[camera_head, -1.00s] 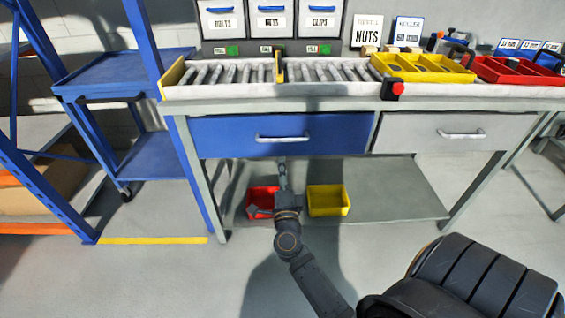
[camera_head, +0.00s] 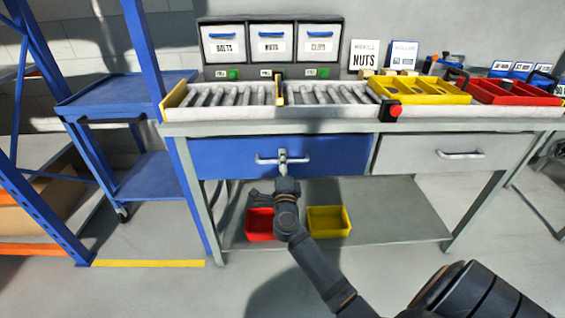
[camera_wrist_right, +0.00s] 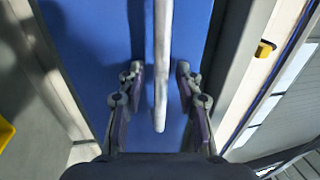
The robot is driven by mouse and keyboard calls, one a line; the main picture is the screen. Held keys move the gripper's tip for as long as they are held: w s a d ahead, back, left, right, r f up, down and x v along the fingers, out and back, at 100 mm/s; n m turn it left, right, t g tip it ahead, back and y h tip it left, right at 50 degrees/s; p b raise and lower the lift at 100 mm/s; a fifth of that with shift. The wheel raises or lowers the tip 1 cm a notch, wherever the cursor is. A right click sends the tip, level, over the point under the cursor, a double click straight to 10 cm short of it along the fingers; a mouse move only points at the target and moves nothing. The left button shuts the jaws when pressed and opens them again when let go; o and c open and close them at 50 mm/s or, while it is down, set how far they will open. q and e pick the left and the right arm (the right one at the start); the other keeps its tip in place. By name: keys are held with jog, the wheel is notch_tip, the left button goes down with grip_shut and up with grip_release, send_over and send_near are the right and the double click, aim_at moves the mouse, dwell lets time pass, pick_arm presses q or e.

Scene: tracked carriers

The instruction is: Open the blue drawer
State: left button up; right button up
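The blue drawer (camera_head: 225,158) sits under the left part of the workbench top and looks shut, its front flush with the bench frame. Its pale bar handle (camera_head: 265,160) is partly covered by my right gripper (camera_head: 283,159), which is up at the handle's middle. In the right wrist view the blue drawer front (camera_wrist_right: 90,50) fills the middle. The handle (camera_wrist_right: 161,65) runs between the two spread fingers of my right gripper (camera_wrist_right: 159,88), with a gap on each side. That gripper is open. My left gripper is not in view.
A grey drawer (camera_head: 420,155) is to the right. A red bin (camera_head: 260,232) and a yellow bin (camera_head: 328,234) stand on the lower shelf (camera_head: 395,215). A blue cart (camera_head: 150,178) stands left of the bench. The floor in front of the bench is clear.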

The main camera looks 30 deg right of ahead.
jog(key=shift+c, duration=0.2)
grip_shut()
